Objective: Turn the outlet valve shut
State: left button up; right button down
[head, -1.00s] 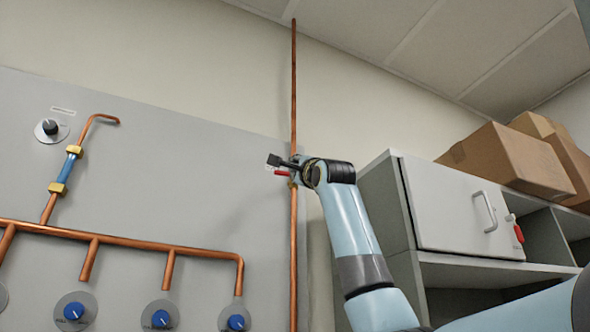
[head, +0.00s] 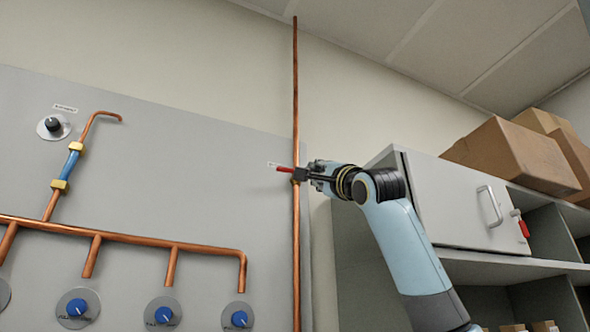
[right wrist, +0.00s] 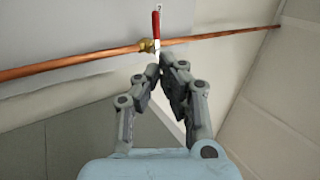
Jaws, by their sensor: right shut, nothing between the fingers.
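The outlet valve sits on the tall vertical copper pipe (head: 295,100) beside the grey panel. Its red lever (head: 285,169) points left in the head view, crosswise to the pipe. In the right wrist view, the red lever (right wrist: 156,27) stands up from the brass valve body (right wrist: 147,46), also across the pipe. My right gripper (head: 302,175) is shut and empty, its fingertips close to the valve. In the right wrist view the gripper's tips (right wrist: 160,66) are together just below the valve body; I cannot tell if they touch it. My left gripper is not in view.
The grey panel (head: 200,200) at left carries branching copper pipes (head: 130,238), blue knobs (head: 239,318) and a black knob (head: 53,124). A cabinet with a handled door (head: 450,195) and cardboard boxes (head: 510,160) stands at right, behind my right arm.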

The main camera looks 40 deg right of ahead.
aim_at(290, 170)
jog(key=p+x, duration=0.4)
jog(key=x, duration=0.2)
jog(key=p+x, duration=0.4)
jog(key=x, duration=0.2)
jog(key=shift+w+a+r, duration=0.15)
jog(key=shift+w+a, duration=0.05)
jog(key=shift+w, duration=0.15)
jog(key=shift+w+d+r+p, duration=0.1)
jog(key=shift+w+r+p, duration=0.05)
jog(key=shift+w+p, duration=0.4)
jog(key=shift+s, duration=0.1)
